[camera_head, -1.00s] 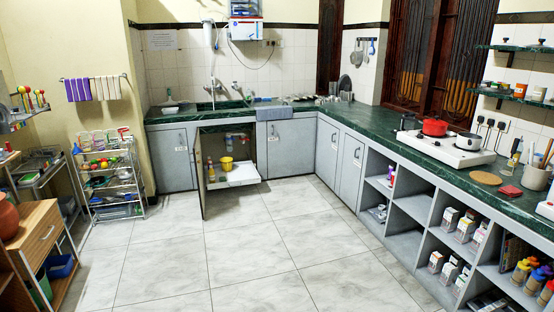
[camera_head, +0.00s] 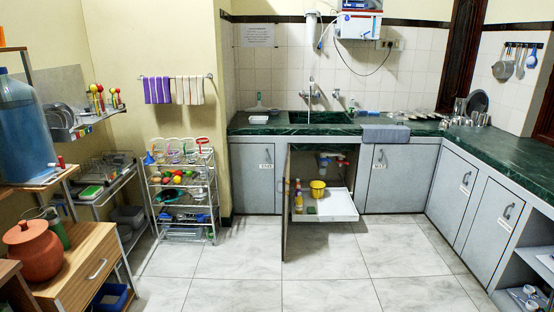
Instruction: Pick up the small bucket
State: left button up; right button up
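A small yellow bucket (camera_head: 318,189) stands on a white pull-out tray (camera_head: 340,207) in the open cabinet under the sink. The cabinet door (camera_head: 286,204) is swung open on the left side of the tray. A few bottles (camera_head: 298,197) stand to the left of the bucket, close to the door. Neither of my grippers shows in the head view.
The tiled floor (camera_head: 240,262) in front of the cabinet is clear. A wire rack (camera_head: 182,195) stands left of the cabinet. A wooden drawer unit (camera_head: 85,270) with a clay pot (camera_head: 34,250) is at the left. The green counter (camera_head: 292,130) runs above the cabinets.

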aim_at(317, 191)
jog(key=i, duration=1.95)
